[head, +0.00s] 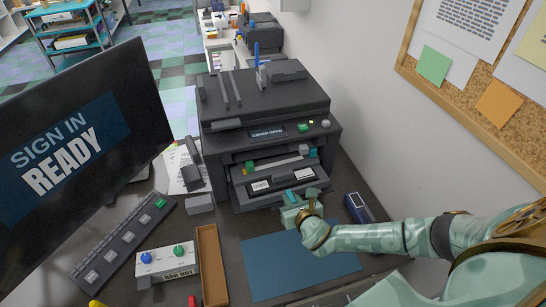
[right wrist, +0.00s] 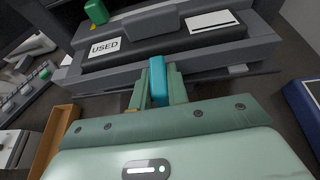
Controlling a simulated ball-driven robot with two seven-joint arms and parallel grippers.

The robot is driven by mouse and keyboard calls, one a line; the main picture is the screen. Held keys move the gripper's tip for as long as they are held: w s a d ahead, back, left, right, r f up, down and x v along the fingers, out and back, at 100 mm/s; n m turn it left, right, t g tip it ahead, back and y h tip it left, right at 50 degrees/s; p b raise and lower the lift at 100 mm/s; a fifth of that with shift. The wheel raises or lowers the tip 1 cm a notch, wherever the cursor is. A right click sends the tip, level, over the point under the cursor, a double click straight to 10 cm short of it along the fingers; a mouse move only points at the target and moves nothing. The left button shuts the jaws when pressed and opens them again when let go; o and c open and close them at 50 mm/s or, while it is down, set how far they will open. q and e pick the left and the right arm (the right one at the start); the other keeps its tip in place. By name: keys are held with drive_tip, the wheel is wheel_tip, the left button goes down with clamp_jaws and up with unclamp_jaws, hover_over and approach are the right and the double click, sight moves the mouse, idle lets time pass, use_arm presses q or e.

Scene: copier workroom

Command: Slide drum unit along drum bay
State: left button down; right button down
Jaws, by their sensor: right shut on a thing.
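The copier (head: 265,110) stands open at the front, its screen reading "COVER OPEN". The drum unit (head: 283,183) is a dark, wide piece in the lower front of the copier, with a "USED" label at its left and a white label at its right; its front also fills the top of the right wrist view (right wrist: 165,45). The drum bay (head: 280,160) is the slot around and behind it. My right gripper (head: 303,212) is shut on the teal handle (right wrist: 157,80) at the unit's front middle. The fingers' contact is partly hidden. My left gripper is out of view.
A blue mat (head: 300,268) lies in front of the copier, with a brown tray (head: 211,265) to its left. A white box with blue and green knobs (head: 168,265) and a monitor (head: 80,150) stand further left. A dark blue box (head: 358,208) and the wall are at right.

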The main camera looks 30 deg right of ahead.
drive_tip(key=shift+s+f, duration=0.25)
drive_tip(key=shift+f, duration=0.1)
drive_tip(key=c, duration=1.3)
unclamp_jaws()
drive_tip(key=shift+w, duration=0.2)
drive_tip(key=shift+o, duration=1.7)
drive_tip(key=shift+r, duration=0.1)
